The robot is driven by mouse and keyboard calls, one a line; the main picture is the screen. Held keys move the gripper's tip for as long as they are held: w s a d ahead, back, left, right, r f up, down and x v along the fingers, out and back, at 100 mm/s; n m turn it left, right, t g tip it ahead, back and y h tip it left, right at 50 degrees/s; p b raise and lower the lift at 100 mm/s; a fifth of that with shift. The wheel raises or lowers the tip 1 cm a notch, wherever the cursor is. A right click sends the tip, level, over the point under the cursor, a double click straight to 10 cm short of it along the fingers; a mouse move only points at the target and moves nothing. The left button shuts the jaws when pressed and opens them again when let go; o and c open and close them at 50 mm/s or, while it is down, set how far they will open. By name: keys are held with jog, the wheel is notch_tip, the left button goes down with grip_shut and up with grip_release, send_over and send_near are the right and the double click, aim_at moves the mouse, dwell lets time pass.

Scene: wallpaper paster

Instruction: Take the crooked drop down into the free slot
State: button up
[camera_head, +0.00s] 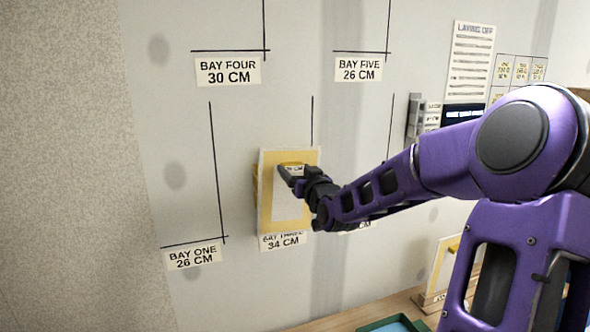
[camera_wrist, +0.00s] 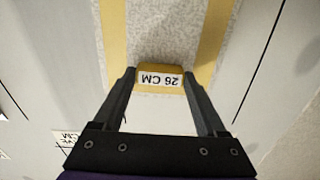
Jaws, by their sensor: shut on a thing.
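The drop (camera_head: 288,205) is a pale panel with yellow borders. It is up at the wall just above the BAY THREE 34 CM label (camera_head: 283,241), partly covering it. Its yellow grip block (camera_wrist: 160,77) carries a 26 CM label, upside down in the wrist view. My gripper (camera_head: 291,171) is shut on this block, one finger on each side. I cannot tell whether the drop touches the wall. Low at the right, a wooden rack (camera_head: 428,301) stands on the bench, with another yellow-edged panel (camera_head: 444,264) upright in it. My arm hides part of the rack, and I cannot make out a free slot.
The wall (camera_head: 190,125) bears pencil lines and labels for BAY ONE (camera_head: 193,256), BAY FOUR (camera_head: 228,71) and BAY FIVE (camera_head: 358,69). A green tray (camera_head: 388,325) sits at the bench's front.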

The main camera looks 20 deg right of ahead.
jog(key=shift+s, duration=0.2)
dwell(0.3)
jog(key=s, duration=0.7)
jog(key=shift+p, duration=0.3)
jog(key=shift+w, duration=0.1)
dwell(0.6)
jog(key=w+a+f, duration=0.4)
jog(key=a+f, duration=0.9)
jog(key=shift+f, duration=0.15)
jog(key=shift+s+a, duration=0.1)
jog(key=shift+s, duration=0.1)
